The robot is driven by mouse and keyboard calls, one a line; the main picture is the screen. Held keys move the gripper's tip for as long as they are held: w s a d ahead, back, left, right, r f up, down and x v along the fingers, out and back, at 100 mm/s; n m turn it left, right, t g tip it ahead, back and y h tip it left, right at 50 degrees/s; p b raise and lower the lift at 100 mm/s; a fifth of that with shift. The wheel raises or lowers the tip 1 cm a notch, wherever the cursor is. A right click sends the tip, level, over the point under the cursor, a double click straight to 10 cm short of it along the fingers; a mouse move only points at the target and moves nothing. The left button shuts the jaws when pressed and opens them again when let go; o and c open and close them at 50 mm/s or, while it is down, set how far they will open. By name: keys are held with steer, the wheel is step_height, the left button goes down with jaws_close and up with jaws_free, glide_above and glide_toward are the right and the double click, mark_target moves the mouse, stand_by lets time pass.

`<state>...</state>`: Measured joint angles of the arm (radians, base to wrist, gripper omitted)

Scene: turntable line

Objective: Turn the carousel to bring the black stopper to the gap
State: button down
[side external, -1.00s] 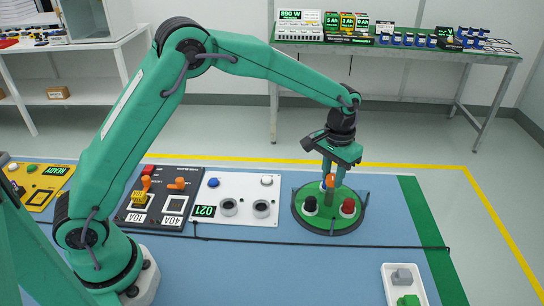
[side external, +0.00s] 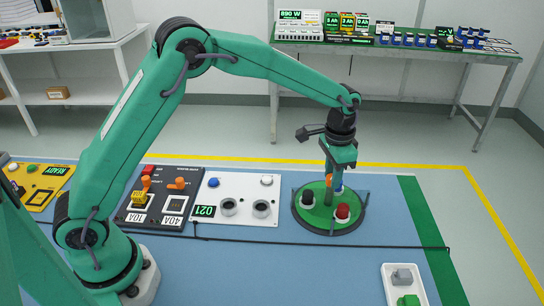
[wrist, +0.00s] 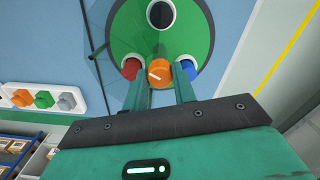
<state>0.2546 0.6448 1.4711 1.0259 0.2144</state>
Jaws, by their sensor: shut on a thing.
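The carousel (side external: 317,222) is a green disc with a dark rim and upright posts. Its black stopper (side external: 307,197) is at the left of the disc in the side view and at the top in the wrist view (wrist: 160,14), inside a white ring. The red stopper (side external: 342,212) is at the front right; the blue stopper (side external: 338,188) is at the back, partly hidden. My gripper (wrist: 160,80) is shut on the orange knob (wrist: 158,70) above the middle of the disc. I cannot tell which space at the rim is the gap.
A white panel (side external: 235,188) with two round sockets and a dark switch panel (side external: 129,213) lie left of the carousel. A white tray (side external: 386,271) with small blocks is at the front right. A black cable (side external: 300,243) crosses in front. The blue mat front is mostly clear.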

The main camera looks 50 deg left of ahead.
steer(key=shift+m, duration=9.3)
steer(key=c, duration=1.1)
jaws_free()
steer(key=shift+r, duration=0.1)
steer(key=shift+r, duration=3.85)
